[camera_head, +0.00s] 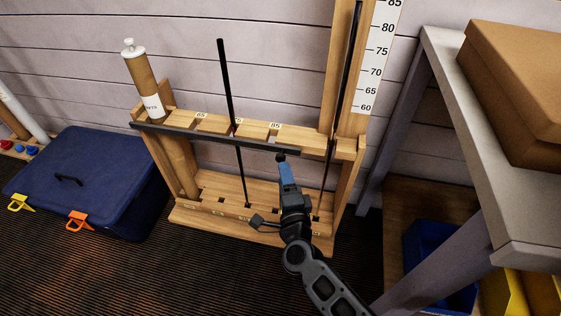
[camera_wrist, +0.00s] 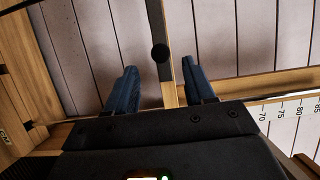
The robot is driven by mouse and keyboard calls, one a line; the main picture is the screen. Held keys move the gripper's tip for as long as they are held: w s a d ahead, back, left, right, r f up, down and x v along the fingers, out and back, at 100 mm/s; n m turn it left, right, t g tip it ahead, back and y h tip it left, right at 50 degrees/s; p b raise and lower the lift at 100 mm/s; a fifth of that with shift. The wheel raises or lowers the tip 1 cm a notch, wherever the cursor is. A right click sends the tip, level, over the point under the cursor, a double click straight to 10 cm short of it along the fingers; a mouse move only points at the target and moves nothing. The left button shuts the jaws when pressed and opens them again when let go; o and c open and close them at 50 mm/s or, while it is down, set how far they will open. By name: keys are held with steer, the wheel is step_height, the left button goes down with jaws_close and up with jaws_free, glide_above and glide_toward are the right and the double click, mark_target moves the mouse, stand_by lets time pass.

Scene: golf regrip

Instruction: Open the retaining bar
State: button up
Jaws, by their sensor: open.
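The retaining bar (camera_head: 215,138) is a long dark bar lying across the front of the wooden rack's upper rail. My gripper (camera_head: 284,165) is at the bar's right end, its blue fingers pointing up toward it. In the wrist view my gripper (camera_wrist: 159,66) is open, with one blue finger on each side of the dark bar (camera_wrist: 154,20). A round black knob (camera_wrist: 160,53) shows on the bar, between the fingertips. Clear gaps show on both sides, and the fingers do not look closed on anything. Part of the bar's right end is hidden behind my gripper in the head view.
The wooden rack (camera_head: 215,213) holds a dark shaft (camera_head: 224,80) and a tan tube (camera_head: 144,85) with a white cap. A height scale (camera_head: 376,60) stands at the right. A grey table (camera_head: 470,130) stands to the right, and a blue box (camera_head: 95,170) to the left.

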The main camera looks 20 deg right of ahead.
mark_target(280, 159)
steer(key=b+x, duration=0.1)
steer(key=x, duration=0.6)
steer(key=shift+w, duration=0.15)
steer(key=shift+c, duration=0.4)
jaws_close()
